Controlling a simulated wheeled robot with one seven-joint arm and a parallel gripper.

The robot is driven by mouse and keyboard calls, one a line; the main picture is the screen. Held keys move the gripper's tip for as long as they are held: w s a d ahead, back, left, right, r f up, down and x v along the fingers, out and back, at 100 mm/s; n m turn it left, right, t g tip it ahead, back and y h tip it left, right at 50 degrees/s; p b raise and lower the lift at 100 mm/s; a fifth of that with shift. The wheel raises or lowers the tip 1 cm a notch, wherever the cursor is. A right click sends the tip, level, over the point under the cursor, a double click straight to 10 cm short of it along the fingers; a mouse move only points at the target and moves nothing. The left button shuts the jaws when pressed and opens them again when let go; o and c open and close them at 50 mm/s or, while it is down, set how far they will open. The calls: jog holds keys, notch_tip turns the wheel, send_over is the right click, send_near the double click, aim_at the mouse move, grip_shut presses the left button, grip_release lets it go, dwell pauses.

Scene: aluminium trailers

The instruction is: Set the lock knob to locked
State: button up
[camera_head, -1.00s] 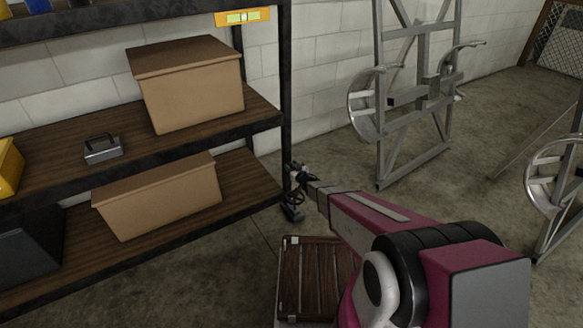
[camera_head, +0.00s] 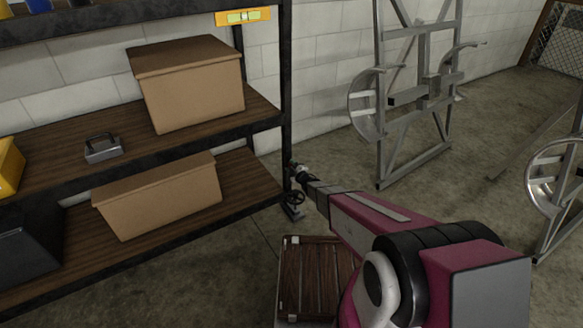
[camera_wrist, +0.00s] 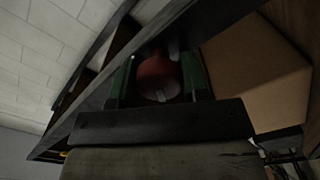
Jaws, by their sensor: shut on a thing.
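My gripper (camera_head: 297,170) is at the end of my outstretched arm, beside the shelf's right front post. In the wrist view, a red rounded part with a pale front, which I take as the lock knob (camera_wrist: 158,72), sits between the two dark green fingers of my gripper (camera_wrist: 157,88). The fingers are shut on it. The knob's marking and its turned position are not readable. In the head view my gripper hides most of it. A small dark stand with a wheel-like part (camera_head: 293,205) shows just below my gripper.
The shelf (camera_head: 262,118) holds brown boxes (camera_head: 195,95) and a small grey metal case (camera_head: 103,148). A slatted wooden crate (camera_head: 315,275) is on the floor below my arm. Grey metal frames (camera_head: 415,150) stand to the right, with open floor between.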

jog(key=n, duration=0.6)
jog(key=shift+f+n, duration=0.15)
jog(key=shift+n, duration=0.15)
dwell(0.3)
jog(key=o, duration=0.9)
jog(key=shift+c, duration=0.2)
jog(key=shift+s, duration=0.1)
jog(key=v, duration=1)
jog(key=shift+s+d, duration=0.25)
